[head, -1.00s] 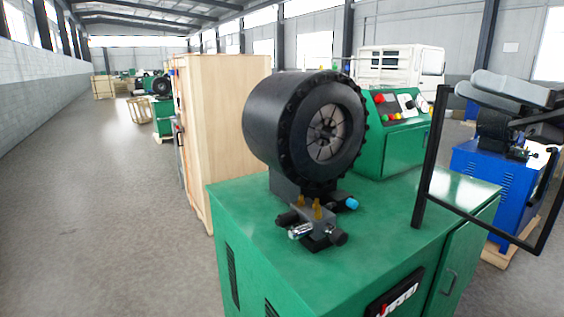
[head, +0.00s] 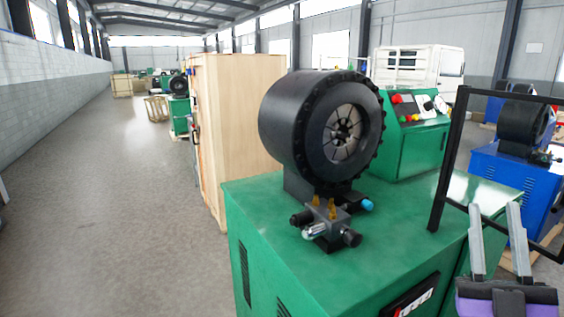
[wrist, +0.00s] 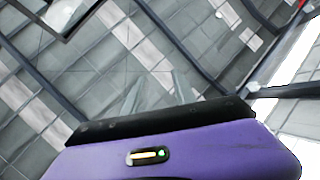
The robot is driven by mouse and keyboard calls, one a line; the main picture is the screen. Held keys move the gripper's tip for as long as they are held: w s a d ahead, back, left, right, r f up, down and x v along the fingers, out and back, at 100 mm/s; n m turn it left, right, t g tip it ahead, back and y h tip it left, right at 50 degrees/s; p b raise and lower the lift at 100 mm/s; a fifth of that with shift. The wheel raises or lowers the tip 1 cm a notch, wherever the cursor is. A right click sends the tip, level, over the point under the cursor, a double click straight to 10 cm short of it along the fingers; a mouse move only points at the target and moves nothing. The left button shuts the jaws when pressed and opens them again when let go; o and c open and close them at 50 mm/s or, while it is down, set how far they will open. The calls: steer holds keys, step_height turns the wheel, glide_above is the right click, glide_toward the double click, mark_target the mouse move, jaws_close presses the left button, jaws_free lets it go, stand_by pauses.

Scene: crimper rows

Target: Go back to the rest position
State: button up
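My gripper (head: 494,206) is at the lower right of the head view, its two grey fingers pointing up from a purple body. The fingers stand apart with nothing between them, so it is open and empty. It appears in front of the right part of the green machine (head: 290,235), near the black frame. In the wrist view the purple body fills the bottom, and the fingers (wrist: 157,90) show faintly against the roof and windows. No rest position is marked in either view.
A black crimper head (head: 290,125) sits on the green machine, with a small valve block (head: 328,222) before it. A black frame (head: 448,160) rises at the right. A wooden crate (head: 235,120) stands behind, a blue machine (head: 500,170) at right. The left floor (head: 110,220) is open.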

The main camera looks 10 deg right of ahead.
steer(key=s+a+f+m+g, duration=0.3)
steer(key=s+a+f+g, duration=0.15)
steer(key=f, duration=0.55)
steer(key=s+a+f+m+g, duration=0.35)
steer(key=s+f, duration=0.25)
steer(key=f, duration=0.4)
steer(key=s+a+f+n+g+y, duration=0.2)
steer(key=s+a+f+y, duration=0.1)
steer(key=s, duration=0.5)
steer(key=s+a+f+n+g+y, duration=0.2)
steer(key=s+a+f+g+y, duration=0.1)
steer(key=s+f, duration=0.4)
steer(key=shift+s+a+f+y, duration=0.3)
steer(key=shift+s+a+y, duration=0.2)
steer(key=shift+s+a, duration=0.6)
steer(key=shift+s+d, duration=0.2)
steer(key=shift+d, duration=0.1)
